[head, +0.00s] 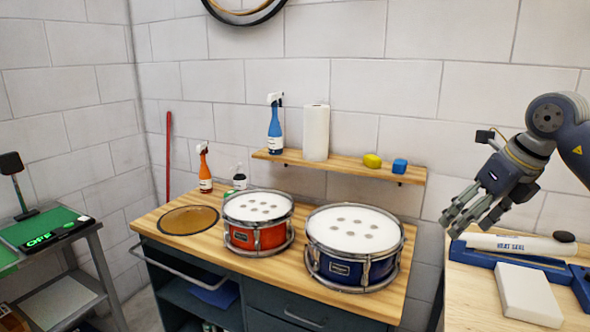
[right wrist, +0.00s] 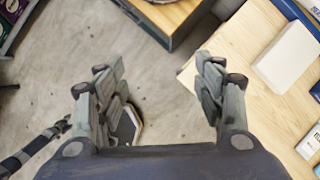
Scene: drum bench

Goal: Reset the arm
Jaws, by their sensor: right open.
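My right gripper (head: 470,212) hangs in the air at the right of the head view, above the left edge of the right-hand table. In the right wrist view its two fingers (right wrist: 160,95) stand wide apart with nothing between them. Below it there is grey floor and the edge of the wooden table (right wrist: 225,110). My left gripper does not show in the head view. A dark jointed part at the lower left of the right wrist view (right wrist: 40,145) may be my left arm; I cannot tell its jaws.
A wooden bench (head: 160,215) holds a red drum (head: 257,238), a blue drum (head: 352,262) and an orange spray bottle (head: 205,170). A shelf (head: 335,168) above holds a paper roll (head: 316,132).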

